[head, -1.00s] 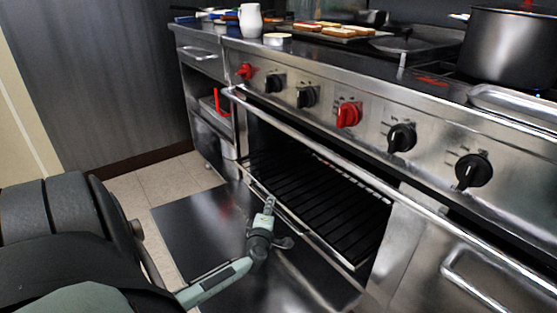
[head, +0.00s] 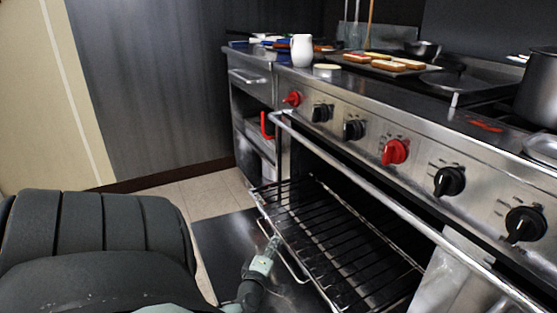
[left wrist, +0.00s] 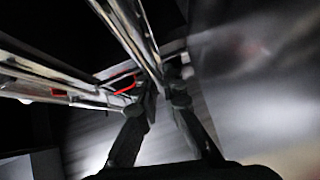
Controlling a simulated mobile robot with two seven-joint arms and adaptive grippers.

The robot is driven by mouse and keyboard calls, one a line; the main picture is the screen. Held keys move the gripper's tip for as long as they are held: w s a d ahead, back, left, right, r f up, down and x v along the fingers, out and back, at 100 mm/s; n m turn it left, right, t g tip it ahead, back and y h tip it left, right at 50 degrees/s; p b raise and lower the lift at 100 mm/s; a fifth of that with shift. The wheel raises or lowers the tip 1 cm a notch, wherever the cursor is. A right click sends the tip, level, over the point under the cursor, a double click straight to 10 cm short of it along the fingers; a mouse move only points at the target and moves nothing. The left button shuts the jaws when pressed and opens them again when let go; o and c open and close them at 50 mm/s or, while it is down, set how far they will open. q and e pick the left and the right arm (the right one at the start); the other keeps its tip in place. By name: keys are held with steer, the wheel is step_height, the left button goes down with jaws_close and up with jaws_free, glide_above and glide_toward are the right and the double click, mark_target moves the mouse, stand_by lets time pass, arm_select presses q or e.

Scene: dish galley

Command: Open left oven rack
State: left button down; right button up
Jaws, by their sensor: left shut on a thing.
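The left oven rack (head: 352,240), a dark wire grid with a metal front bar, sticks partly out of the open left oven. My left gripper (head: 272,246) is at the rack's front bar, shut on it. In the left wrist view my left gripper (left wrist: 166,90) has its two dark fingers at the rack's metal bars (left wrist: 128,30), though blur hides the exact contact. The opened oven door (head: 222,240) lies low, below the rack. My right gripper is not in view.
The oven's long handle rail (head: 385,205) runs above the rack, below red and black knobs (head: 395,152). A white pitcher (head: 302,51), a tray with bread slices (head: 405,68) and a pot (head: 538,90) stand on top. Floor tiles (head: 215,195) show at the left.

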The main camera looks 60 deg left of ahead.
arm_select(q)
steer(key=c, duration=1.6)
jaws_free()
steer(key=shift+c, duration=0.2)
steer(key=v, duration=1.2)
